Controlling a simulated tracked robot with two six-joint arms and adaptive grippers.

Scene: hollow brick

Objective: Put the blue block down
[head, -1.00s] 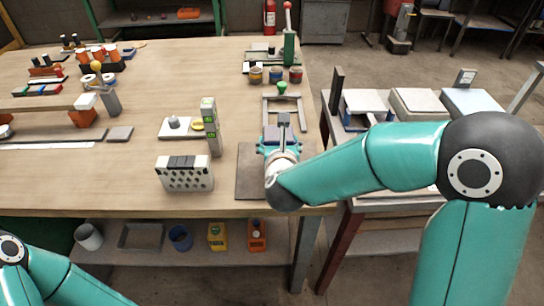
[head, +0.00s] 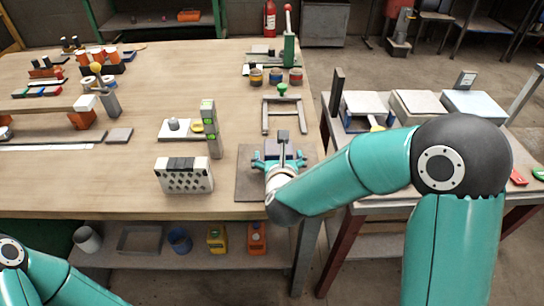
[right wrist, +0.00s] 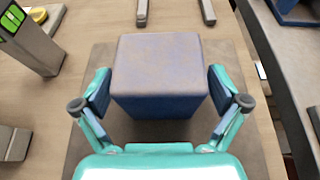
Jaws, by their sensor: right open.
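The blue block (right wrist: 160,80) has a worn greyish top and dark blue sides. It appears to sit upright on the brown square mat (right wrist: 100,60). My right gripper (right wrist: 160,92) is open around it, with a finger on each side and a narrow gap at each. In the head view the block (head: 271,148) is partly hidden behind my right gripper (head: 279,160), over the mat (head: 246,180) near the table's right front. My left gripper is out of view; only part of my left arm shows at bottom left.
A grey U-shaped frame (head: 267,117) stands just behind the mat. A tall post with green labels (head: 211,130) and a perforated white block (head: 185,180) stand to its left. A gap separates the wooden table from the side bench (head: 347,150) at right.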

